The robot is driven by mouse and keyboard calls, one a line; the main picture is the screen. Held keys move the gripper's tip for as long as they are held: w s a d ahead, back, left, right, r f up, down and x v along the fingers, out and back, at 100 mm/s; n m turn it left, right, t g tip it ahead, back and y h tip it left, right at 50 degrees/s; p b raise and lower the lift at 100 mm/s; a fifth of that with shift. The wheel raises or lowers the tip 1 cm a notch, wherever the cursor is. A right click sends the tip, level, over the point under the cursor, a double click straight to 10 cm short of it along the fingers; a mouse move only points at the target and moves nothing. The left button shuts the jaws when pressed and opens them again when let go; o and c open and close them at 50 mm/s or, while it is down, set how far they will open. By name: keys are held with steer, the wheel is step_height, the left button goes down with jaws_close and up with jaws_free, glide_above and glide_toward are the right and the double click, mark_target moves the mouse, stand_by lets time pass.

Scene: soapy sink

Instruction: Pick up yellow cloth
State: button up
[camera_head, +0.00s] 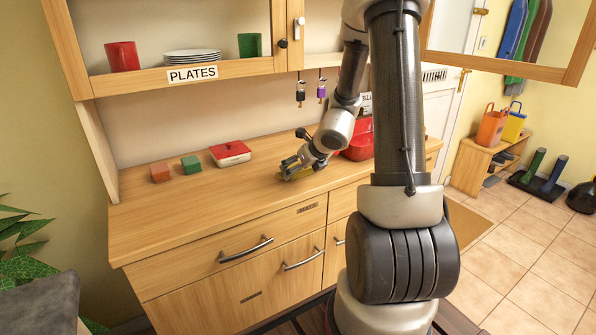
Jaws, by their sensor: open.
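My gripper (287,165) is low over the wooden counter, near its middle, and its jaws are open. A small yellow thing, which looks like the yellow cloth (297,176), lies on the counter right at the gripper. Much of it is hidden by the fingers and the wrist. I cannot tell whether the fingers touch it.
A red and white box (230,153), a green block (190,166) and a brown block (160,172) stand to the left on the counter (200,215). A red container (358,146) is behind my arm. The front of the counter is clear. An open shelf with plates (192,56) hangs above.

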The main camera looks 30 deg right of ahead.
steer(key=c, duration=0.8)
steer(key=shift+r, duration=0.1)
step_height(320, 180, up, 18)
steer(key=shift+f, duration=0.1)
stand_by(0.3)
